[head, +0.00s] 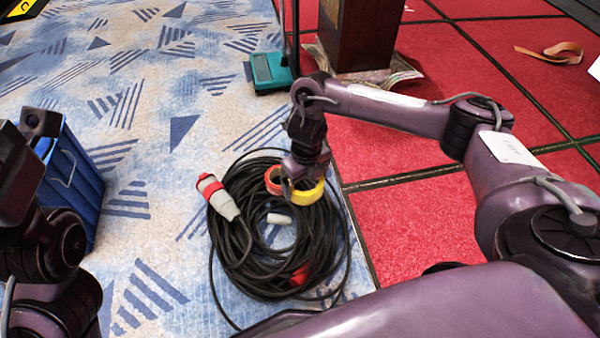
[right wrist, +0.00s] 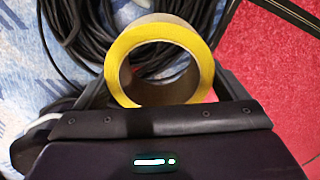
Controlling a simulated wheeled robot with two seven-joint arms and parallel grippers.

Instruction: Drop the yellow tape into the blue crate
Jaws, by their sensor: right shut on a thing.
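My right gripper (head: 303,181) is shut on the yellow tape (head: 312,195), just over the coil of black cable. In the right wrist view, the tape (right wrist: 160,31) is a ring with its open hole facing the camera, held between the two fingers. The blue crate (head: 82,190) stands on the patterned carpet at the left. It is partly hidden behind my left arm, and its inside shows little. My left gripper cannot be made out; only dark links of that arm show.
The coiled black cable (head: 232,262) has a red and white plug (head: 217,197). A red tape roll (head: 272,180) is beside my right gripper. A teal box (head: 270,71) and a dark post (head: 357,35) stand behind. Open carpet (head: 160,195) lies between coil and crate.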

